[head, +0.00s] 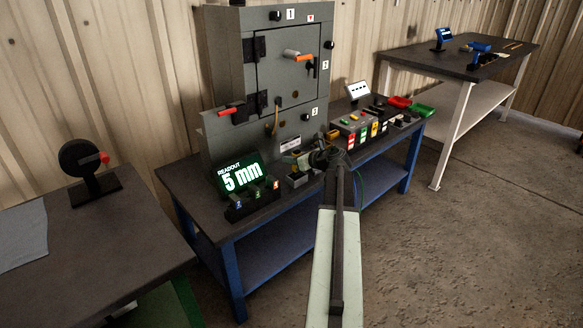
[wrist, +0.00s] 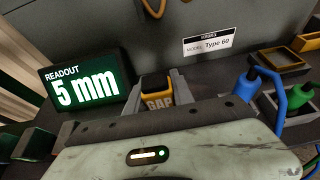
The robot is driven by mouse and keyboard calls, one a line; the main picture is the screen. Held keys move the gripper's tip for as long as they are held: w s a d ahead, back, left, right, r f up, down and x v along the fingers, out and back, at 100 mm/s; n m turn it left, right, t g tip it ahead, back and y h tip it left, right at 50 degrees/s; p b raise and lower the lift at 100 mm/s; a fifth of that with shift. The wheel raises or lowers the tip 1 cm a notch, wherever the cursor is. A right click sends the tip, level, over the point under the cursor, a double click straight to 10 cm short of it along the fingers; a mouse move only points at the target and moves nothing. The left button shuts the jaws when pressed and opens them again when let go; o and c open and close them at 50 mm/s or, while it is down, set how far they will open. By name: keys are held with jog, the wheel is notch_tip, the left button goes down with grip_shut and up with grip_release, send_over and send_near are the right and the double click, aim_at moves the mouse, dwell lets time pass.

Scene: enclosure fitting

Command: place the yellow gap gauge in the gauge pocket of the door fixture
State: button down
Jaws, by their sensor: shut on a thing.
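The yellow gap gauge (wrist: 160,98), dark on top and marked GAP, sits between the two fingers of my gripper (wrist: 158,92) in the wrist view. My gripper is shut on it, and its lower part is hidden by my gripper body. In the head view my gripper (head: 318,158) is over the front of the blue-legged bench, before the grey door fixture (head: 285,88). The fixture's door is closed and has an orange handle (head: 298,54). I cannot make out the gauge pocket with certainty.
A readout screen (head: 240,175) showing 5 mm stands left of my gripper; it also shows in the wrist view (wrist: 88,85). A Type 60 label (wrist: 208,41) is ahead. Blue tools (wrist: 245,85) and a yellow-rimmed tray (wrist: 282,62) are at right. Coloured parts (head: 365,125) crowd the bench's right.

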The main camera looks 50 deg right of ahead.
notch_tip(320, 180, down, 4)
jog(key=b, duration=0.4)
jog(key=shift+r, duration=0.25)
jog(key=c, duration=1.1)
grip_release()
jog(key=shift+p+v, duration=2.55)
jog(key=shift+v, duration=3.45)
